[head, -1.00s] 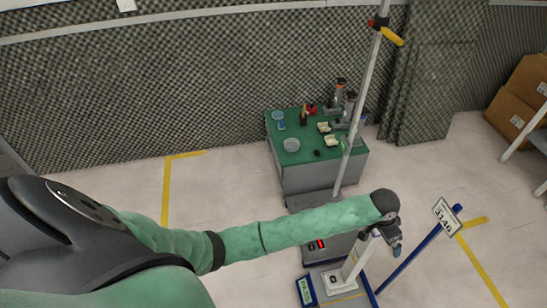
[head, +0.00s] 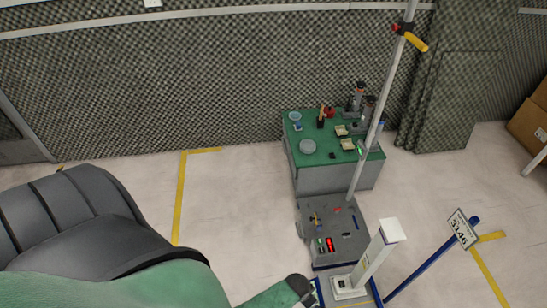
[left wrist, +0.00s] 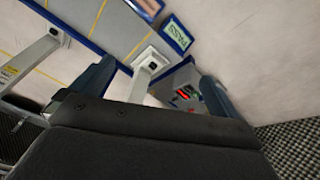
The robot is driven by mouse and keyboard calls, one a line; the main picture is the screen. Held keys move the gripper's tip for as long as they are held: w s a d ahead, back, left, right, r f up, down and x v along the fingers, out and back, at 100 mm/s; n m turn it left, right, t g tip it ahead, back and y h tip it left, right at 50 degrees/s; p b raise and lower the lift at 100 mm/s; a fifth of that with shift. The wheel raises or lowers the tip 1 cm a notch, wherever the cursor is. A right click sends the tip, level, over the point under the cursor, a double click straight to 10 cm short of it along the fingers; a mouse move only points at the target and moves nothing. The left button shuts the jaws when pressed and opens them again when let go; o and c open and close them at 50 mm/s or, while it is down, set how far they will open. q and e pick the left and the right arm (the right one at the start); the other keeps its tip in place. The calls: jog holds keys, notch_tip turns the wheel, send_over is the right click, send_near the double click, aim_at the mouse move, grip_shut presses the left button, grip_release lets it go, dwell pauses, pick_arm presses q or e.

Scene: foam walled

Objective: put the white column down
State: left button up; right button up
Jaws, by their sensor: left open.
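The white column (head: 375,258) stands on its square white base on a blue-edged platform (head: 319,292), with a flat white cap on top. Nothing touches its cap or upper shaft in the head view. My left arm (head: 278,294) comes in low at the bottom edge, left of the column, its gripper out of that view. In the left wrist view my left gripper (left wrist: 154,78) is open, its two dark fingers well apart. The white column (left wrist: 141,84) shows beyond and between them; its near end is hidden by my gripper body. My right gripper is not in view.
A grey tray (head: 318,228) with small tools lies behind the column. A green-topped bench (head: 292,152) stands farther back. Open floor (head: 235,215) lies to the left.

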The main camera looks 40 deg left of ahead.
pick_arm(q)
jog(key=s+a+f, duration=0.3)
jog(key=s+f, duration=0.1)
jog(key=s, duration=0.2)
jog(key=s+a+f+g+y, duration=0.1)
jog(key=s+a+f, duration=0.2)
jog(key=s, duration=0.3)
jog(key=shift+s+f+n, duration=0.4)
jog(key=shift+f, duration=0.1)
jog(key=shift+a, duration=0.1)
